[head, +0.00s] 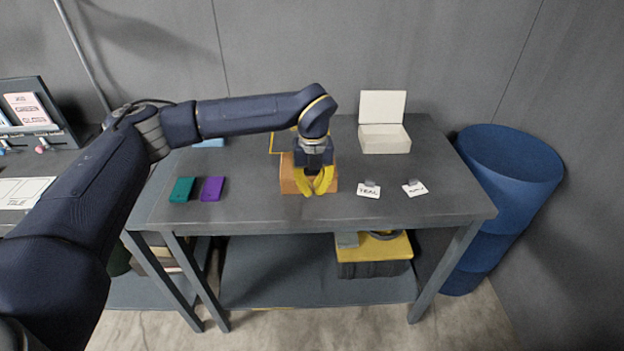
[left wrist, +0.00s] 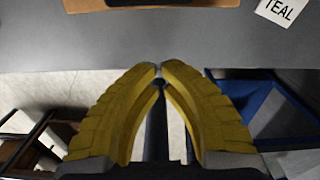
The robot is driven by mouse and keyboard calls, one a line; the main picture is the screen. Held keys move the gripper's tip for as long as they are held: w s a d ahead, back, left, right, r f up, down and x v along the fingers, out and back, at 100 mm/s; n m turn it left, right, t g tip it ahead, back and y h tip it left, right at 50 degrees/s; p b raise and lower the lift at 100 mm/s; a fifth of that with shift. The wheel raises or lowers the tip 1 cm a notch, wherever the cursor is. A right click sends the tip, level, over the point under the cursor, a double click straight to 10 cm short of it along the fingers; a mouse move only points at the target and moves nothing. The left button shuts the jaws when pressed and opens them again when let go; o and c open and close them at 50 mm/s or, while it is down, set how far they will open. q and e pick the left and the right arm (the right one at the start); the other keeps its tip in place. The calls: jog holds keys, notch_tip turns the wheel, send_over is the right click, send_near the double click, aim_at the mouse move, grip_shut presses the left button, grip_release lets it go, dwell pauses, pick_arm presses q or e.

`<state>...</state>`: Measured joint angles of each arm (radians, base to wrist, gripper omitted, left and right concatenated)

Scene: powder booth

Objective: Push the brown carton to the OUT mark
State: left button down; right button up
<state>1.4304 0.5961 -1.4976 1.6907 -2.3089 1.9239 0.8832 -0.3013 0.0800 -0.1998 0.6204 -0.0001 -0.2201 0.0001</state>
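The brown carton (head: 288,178) sits on the grey table near its middle; its near edge also shows at the top of the left wrist view (left wrist: 90,5). My left gripper (head: 308,193) has yellow fingers pointing down at the carton's near side, covering part of it. In the left wrist view its fingertips (left wrist: 160,68) come together with nothing between them. I cannot tell whether they touch the carton. A yellow outline (head: 274,152) lies on the table behind the carton, partly hidden by my left arm; no OUT lettering is readable. My right gripper is out of view.
An open white box (head: 385,140) stands at the back right. Teal (head: 181,190) and purple (head: 212,189) blocks lie at the left. Two tag cards, one reading TEAL (head: 369,191), lie right of the carton. A blue barrel (head: 505,200) stands beside the table.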

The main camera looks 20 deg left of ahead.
aim_at(311, 201)
pick_arm(q)
notch_tip(311, 201, down, 5)
jog(key=shift+w+a+f, duration=0.1)
jog(key=shift+w+f, duration=0.15)
jog(key=shift+w+a, duration=0.35)
jog(key=shift+w, duration=0.45)
jog(key=shift+w+a, duration=0.35)
jog(key=shift+w, duration=0.45)
